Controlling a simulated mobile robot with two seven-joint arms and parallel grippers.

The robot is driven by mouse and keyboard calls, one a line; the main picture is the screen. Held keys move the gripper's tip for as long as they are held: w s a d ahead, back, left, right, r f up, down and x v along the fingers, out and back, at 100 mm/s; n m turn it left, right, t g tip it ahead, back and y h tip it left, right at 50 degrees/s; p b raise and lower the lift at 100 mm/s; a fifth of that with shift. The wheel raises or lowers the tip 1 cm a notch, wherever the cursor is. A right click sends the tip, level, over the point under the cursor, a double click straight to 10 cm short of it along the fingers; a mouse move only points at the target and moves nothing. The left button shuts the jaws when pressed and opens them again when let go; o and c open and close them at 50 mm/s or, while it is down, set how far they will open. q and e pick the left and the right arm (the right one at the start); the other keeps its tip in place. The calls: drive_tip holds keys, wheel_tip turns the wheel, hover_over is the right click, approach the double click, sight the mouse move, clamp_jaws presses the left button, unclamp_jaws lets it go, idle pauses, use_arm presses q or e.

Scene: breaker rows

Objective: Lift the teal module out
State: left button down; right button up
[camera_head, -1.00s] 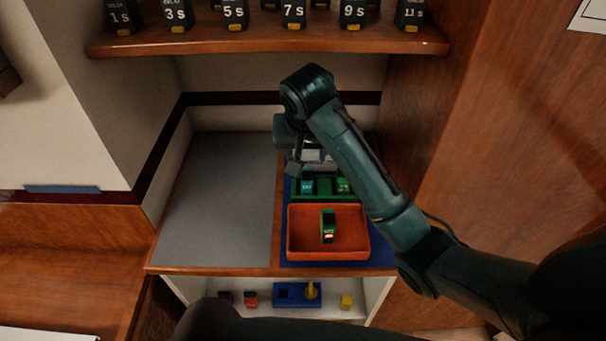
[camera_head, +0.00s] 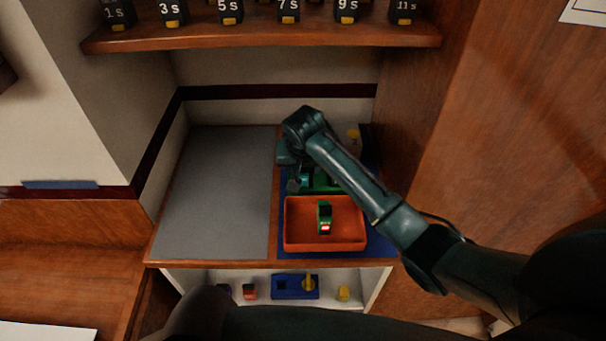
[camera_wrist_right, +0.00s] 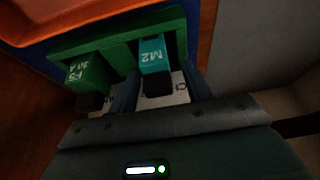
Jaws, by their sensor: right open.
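The teal module (camera_wrist_right: 154,55), marked M2, sits in a slot of the green rack (camera_wrist_right: 118,38). My right gripper (camera_wrist_right: 160,90) is open in the right wrist view, with one dark finger on each side of the module's near end. I cannot tell whether the fingers touch it. In the head view my right gripper (camera_head: 294,186) is low over the left part of the green rack (camera_head: 325,182), and my arm hides much of the rack. A green module (camera_wrist_right: 88,72) stands in the rack beside the teal one. My left gripper does not show.
An orange tray (camera_head: 345,243) in front of the rack holds a green and black module (camera_head: 324,218). The grey surface (camera_head: 215,195) to the left is clear. A shelf (camera_head: 260,38) with several labelled black modules hangs above. A wooden wall stands close on the right.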

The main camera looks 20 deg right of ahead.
drive_tip(key=shift+c, duration=0.2)
clamp_jaws()
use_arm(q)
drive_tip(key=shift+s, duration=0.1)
